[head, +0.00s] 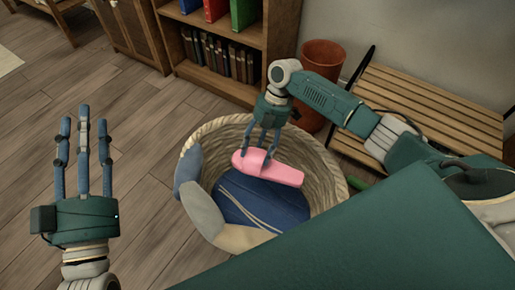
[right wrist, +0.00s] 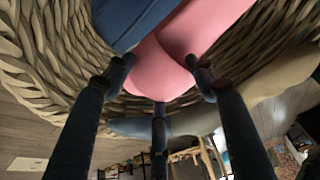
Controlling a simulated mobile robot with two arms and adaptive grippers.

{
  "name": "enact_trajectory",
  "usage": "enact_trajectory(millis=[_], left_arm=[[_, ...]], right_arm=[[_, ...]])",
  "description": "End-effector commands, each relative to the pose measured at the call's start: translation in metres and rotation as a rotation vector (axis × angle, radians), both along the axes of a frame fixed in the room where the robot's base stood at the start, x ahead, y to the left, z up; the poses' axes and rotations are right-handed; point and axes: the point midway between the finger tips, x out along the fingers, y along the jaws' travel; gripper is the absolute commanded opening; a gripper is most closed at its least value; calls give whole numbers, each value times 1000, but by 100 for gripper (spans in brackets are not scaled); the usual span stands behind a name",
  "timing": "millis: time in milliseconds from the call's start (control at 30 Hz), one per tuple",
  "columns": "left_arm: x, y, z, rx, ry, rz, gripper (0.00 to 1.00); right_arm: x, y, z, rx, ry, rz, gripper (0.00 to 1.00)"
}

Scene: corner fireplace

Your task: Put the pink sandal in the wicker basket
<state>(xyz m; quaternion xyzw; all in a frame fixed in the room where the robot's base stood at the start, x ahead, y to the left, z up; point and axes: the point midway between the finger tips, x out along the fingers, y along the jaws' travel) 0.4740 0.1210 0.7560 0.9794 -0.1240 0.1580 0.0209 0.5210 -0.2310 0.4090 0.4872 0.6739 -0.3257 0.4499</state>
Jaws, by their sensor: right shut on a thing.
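The pink sandal (head: 283,174) is within the opening of the wicker basket (head: 326,170), over the blue item inside it. My right gripper (head: 262,150) is shut on the sandal from above. In the right wrist view the sandal (right wrist: 160,68) shows between the dark fingers (right wrist: 160,95), with the basket's woven wall (right wrist: 60,75) around it. I cannot tell whether the sandal touches the things below. My left gripper (head: 84,140) is open and empty over the floor, left of the basket, its fingers spread.
The basket holds a blue cushion-like item (head: 258,203) and grey and beige rolled pieces (head: 203,208) along its near left rim. A bookshelf (head: 225,50), a terracotta pot (head: 318,75) and a slatted wooden bench (head: 430,108) stand behind. Floor on the left is clear.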

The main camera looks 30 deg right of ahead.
Motion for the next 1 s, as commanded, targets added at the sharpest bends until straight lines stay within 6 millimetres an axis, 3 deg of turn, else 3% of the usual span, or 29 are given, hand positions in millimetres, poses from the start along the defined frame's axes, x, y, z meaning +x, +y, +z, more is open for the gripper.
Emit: enact_trajectory(millis=[200, 233, 333, 733, 1000], left_arm=[[0, 0, 1, 0, -2, 0, 40], [0, 0, 1, 0, -2, 0, 40], [0, 0, 0, 0, -1, 0, 40], [0, 0, 0, 0, 0, 0, 40], [0, 0, 0, 0, 0, 0, 40]], right_arm=[[0, 0, 0, 0, 0, 0, 4], [0, 0, 0, 0, 0, 0, 57], [0, 0, 0, 0, 0, 0, 77], [1, -3, 7, -1, -1, 0, 78], [9, -21, 54, 0, -5, -1, 78]])
